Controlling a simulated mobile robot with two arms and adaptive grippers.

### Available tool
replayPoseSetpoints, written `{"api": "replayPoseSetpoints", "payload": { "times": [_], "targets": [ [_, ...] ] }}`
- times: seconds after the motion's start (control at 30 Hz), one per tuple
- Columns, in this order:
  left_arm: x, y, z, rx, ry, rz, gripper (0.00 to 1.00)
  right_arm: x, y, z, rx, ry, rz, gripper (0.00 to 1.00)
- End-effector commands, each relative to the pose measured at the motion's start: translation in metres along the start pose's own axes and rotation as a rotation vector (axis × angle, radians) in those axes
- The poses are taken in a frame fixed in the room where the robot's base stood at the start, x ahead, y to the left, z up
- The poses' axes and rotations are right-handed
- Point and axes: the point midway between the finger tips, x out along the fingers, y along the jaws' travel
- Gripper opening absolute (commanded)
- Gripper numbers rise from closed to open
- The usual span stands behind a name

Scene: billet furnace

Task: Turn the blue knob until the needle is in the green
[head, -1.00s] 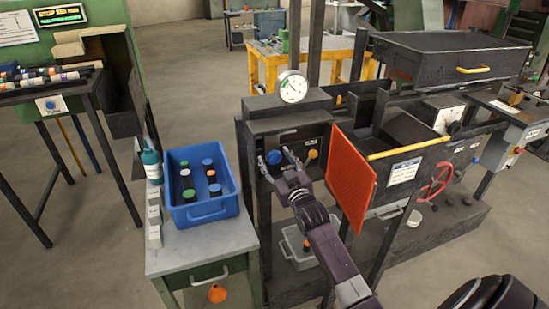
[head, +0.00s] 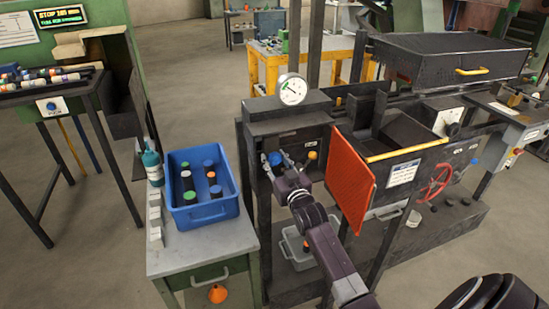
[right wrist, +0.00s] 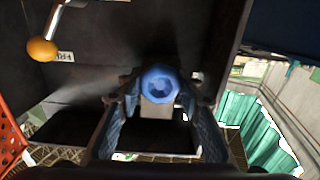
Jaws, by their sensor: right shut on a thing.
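The blue knob (head: 274,158) sits on the front of the dark furnace panel, below the round gauge. My right gripper (head: 277,162) is shut on the blue knob, with its fingers on either side. In the right wrist view the knob (right wrist: 160,82) shows between the two fingers (right wrist: 160,105). The white-faced gauge (head: 292,89) stands on top of the panel housing. It has a green arc at its upper left and a thin dark needle; the needle's exact reading is too small to tell. My left gripper is not in view.
An orange ball-ended lever (right wrist: 42,49) is beside the knob. A red perforated door (head: 349,180) stands open just right of my right arm. A blue bin (head: 203,213) of capped cylinders is on the cabinet at left. A grey bin (head: 298,255) is below the panel.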

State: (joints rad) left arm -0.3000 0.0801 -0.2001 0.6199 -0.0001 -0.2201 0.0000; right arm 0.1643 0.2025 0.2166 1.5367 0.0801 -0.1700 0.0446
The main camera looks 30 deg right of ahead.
Motion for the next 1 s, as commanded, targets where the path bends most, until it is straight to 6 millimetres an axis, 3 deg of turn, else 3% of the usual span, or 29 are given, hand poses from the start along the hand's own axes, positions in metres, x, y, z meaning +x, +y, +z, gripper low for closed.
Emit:
{"api": "replayPoseSetpoints", "payload": {
  "times": [0.33,0.37,0.53,0.83,1.0],
  "targets": [
    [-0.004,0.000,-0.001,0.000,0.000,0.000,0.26,0.000,0.000,0.000,0.077,-0.001,0.000,0.09],
    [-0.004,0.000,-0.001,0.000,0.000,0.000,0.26,0.000,0.000,0.000,0.077,-0.001,0.000,0.34],
    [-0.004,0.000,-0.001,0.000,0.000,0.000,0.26,0.000,0.000,0.000,0.076,-0.001,0.000,0.51],
    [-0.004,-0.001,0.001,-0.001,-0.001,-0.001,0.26,-0.002,0.000,0.000,0.075,-0.001,0.000,0.51],
    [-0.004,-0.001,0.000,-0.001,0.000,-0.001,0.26,-0.018,0.000,0.002,0.075,-0.003,-0.001,0.51]
  ]
}}
